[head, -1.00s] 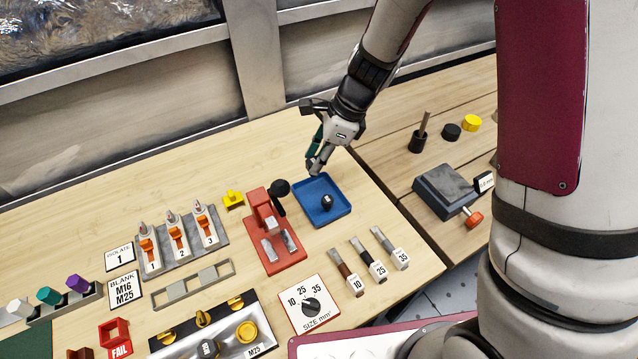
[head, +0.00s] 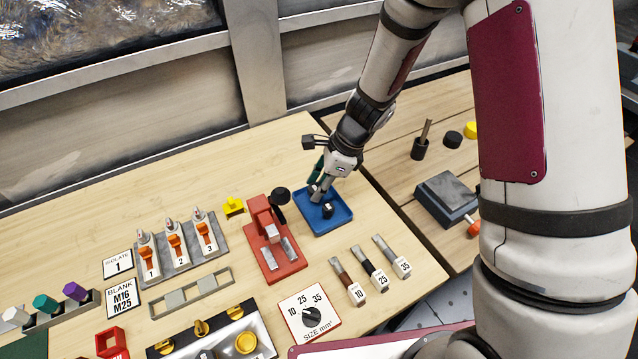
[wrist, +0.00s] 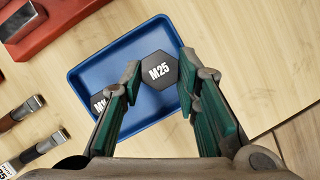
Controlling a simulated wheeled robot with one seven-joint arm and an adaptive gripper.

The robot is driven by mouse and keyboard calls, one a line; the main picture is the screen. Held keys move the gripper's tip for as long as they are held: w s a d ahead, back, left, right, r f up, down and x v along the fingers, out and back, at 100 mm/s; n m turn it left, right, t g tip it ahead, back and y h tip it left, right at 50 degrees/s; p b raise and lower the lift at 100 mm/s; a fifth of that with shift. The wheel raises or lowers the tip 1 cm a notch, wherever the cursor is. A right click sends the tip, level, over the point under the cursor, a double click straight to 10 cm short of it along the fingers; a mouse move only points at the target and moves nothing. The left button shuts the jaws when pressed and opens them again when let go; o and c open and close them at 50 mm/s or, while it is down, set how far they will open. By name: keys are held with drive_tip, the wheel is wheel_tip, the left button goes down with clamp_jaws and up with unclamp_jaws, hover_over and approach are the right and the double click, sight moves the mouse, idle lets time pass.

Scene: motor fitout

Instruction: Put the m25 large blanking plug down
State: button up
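The M25 large blanking plug (wrist: 159,71) is a dark hexagonal plug with white M25 lettering. In the wrist view it lies within the outline of the blue tray (wrist: 88,72), between my fingertips. My gripper (wrist: 160,70) is open, with a narrow gap showing between each fingertip and the plug. A second dark plug (wrist: 98,103), its lettering partly hidden by my left finger, is also in the tray. In the head view my gripper (head: 317,194) is low over the blue tray (head: 337,225), with a dark plug (head: 327,211) beside it; its lettering cannot be read there.
A red press (head: 272,262) stands just left of the tray. Several numbered tools (head: 378,276) lie in front of it. A grey block device (head: 447,195) stands on the right-hand bench. Bare wood lies behind the tray.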

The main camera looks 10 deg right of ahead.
drive_tip(key=shift+o, duration=1)
drive_tip(key=shift+r, duration=0.2)
drive_tip(key=w+v, duration=0.1)
drive_tip(key=v, duration=1.1)
drive_tip(key=s+d+r+n+t+h, duration=0.1)
drive_tip(key=s+d+r+n+t, duration=0.15)
drive_tip(key=s+r+n, duration=0.95)
drive_tip(key=s+d+r+n+t+h, duration=0.2)
drive_tip(key=s+d+r+n, duration=0.4)
drive_tip(key=s, duration=0.5)
drive_tip(key=shift+d+r+n+h, duration=0.35)
drive_tip(key=shift+r+n+h, duration=0.1)
drive_tip(key=shift+n+h, duration=0.25)
